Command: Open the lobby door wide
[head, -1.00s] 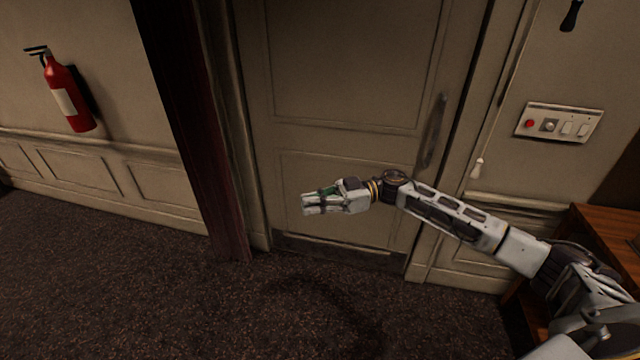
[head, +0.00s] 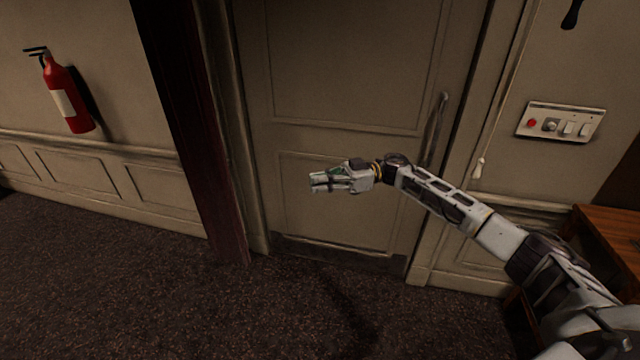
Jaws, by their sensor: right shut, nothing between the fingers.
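The lobby door (head: 345,70) is a beige panelled door in the wall ahead, and it looks shut in its frame. Its long vertical pull handle (head: 437,125) is on the door's right side; my right arm passes in front of its lower end. My right gripper (head: 314,184) is shut and empty, in front of the door's lower panel, pointing left. It is well to the left of the handle and lower than its top. I cannot tell whether it touches the door. My left gripper is not in view.
A dark red post (head: 205,140) stands left of the door. A red fire extinguisher (head: 67,95) hangs on the left wall. A wooden desk (head: 607,222) stands at right. The carpet (head: 130,290) is clear.

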